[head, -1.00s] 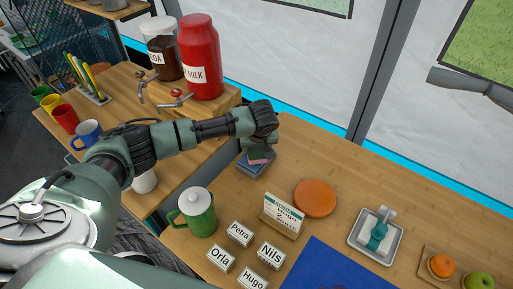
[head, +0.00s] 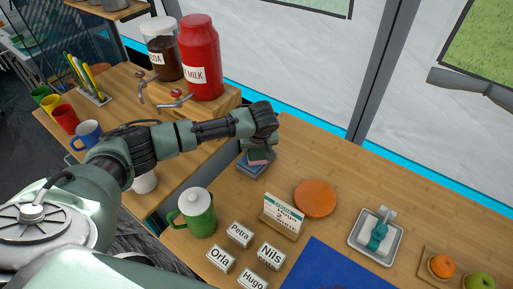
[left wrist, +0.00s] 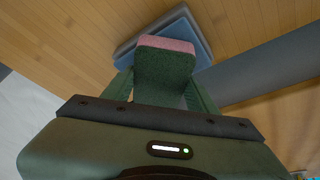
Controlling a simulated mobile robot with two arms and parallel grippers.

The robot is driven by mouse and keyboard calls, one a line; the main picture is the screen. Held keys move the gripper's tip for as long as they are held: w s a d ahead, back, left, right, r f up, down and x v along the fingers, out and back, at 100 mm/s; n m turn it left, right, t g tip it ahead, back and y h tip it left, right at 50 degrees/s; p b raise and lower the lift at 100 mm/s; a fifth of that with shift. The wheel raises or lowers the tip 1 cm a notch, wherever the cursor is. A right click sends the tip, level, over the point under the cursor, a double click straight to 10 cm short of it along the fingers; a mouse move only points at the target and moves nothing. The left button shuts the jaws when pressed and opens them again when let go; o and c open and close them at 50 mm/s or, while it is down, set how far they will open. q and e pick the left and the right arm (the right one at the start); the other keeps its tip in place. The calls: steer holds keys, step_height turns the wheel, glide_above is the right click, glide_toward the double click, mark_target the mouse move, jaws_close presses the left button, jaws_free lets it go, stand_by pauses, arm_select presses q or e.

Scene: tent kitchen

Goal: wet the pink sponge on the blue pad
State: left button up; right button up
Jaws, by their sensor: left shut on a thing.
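The pink sponge (head: 258,157) has a dark green top layer. It also shows in the left wrist view (left wrist: 166,44), with the pink edge facing away from the palm. My left gripper (head: 262,146) is shut on the sponge and holds it over the blue pad (head: 250,169). The pad also shows in the left wrist view (left wrist: 204,53), partly hidden behind the sponge and fingers. The sponge is very low over the pad or resting on it; I cannot tell whether they touch. My right gripper is not in view.
A green pot (head: 194,213), an orange disc (head: 315,198), a small sign (head: 283,216) and name cards (head: 239,235) stand nearby on the wooden counter. A red milk canister (head: 201,60) stands behind my arm. Counter right of the pad is clear as far as the disc.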

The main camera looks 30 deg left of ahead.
mark_target(256, 149)
arm_select(q)
steer(key=shift+f, duration=0.65)
stand_by(0.8)
step_height(256, 149, up, 7)
steer(key=p, duration=0.8)
stand_by(0.4)
